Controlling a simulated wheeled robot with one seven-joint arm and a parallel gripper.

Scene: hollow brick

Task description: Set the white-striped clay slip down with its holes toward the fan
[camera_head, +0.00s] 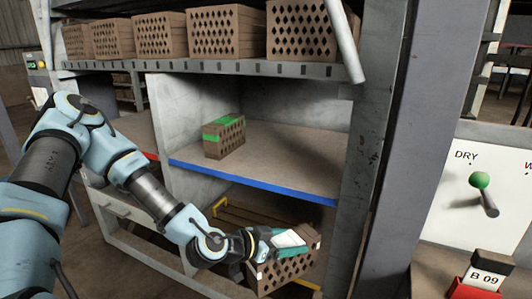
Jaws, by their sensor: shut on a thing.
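My gripper (278,243) is low in the centre of the head view, shut on a brown hollow clay slip (287,270). White shows on top of the slip and at its left edge, partly mixed with the gripper's pale and teal parts. A face with diamond-shaped holes is toward the camera. The gripper covers part of its top, and I cannot tell whether its underside touches anything. A green-striped slip (224,138) stands on the middle shelf, its holed face toward the right front. I cannot make out a fan.
The middle shelf (290,160) has a blue front edge and free room right of the green-striped slip. Several hollow bricks (233,32) line the rack above. A grey post (395,150) stands right, beside a DRY panel with a green-knobbed lever (482,190). A B 09 tag (483,278) is lower right.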

